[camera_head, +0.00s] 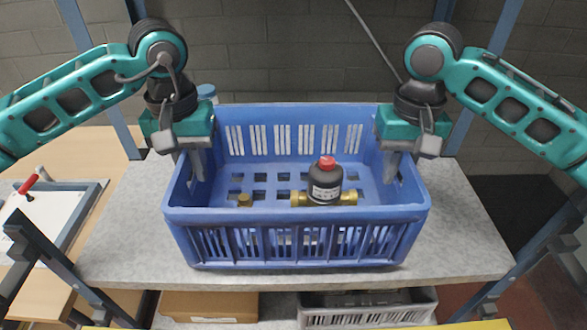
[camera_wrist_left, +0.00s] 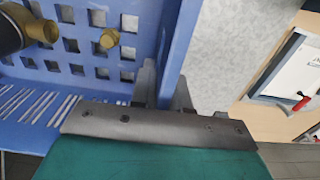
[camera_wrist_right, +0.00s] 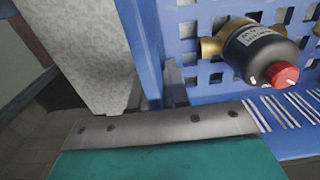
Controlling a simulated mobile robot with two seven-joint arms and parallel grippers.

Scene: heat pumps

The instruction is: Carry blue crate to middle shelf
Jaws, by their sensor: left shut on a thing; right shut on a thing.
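The blue crate (camera_head: 296,238) stands on the grey speckled shelf top, upright. Inside it lie a dark pump with a red cap (camera_head: 326,182) and brass ends, and a small brass fitting (camera_head: 244,201). My left gripper (camera_head: 197,165) is shut on the crate's left side wall; the wall also shows between its fingers in the left wrist view (camera_wrist_left: 176,60). My right gripper (camera_head: 391,167) is shut on the right side wall, which also shows in the right wrist view (camera_wrist_right: 148,55). The fingertips are partly hidden by the wall.
The speckled shelf top (camera_head: 125,235) has free room left and right of the crate. Below it are a cardboard box (camera_head: 208,306) and a grey crate (camera_head: 368,309). Dark shelf posts rise at the sides. A wooden table with a red-handled tool (camera_head: 30,184) stands left.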

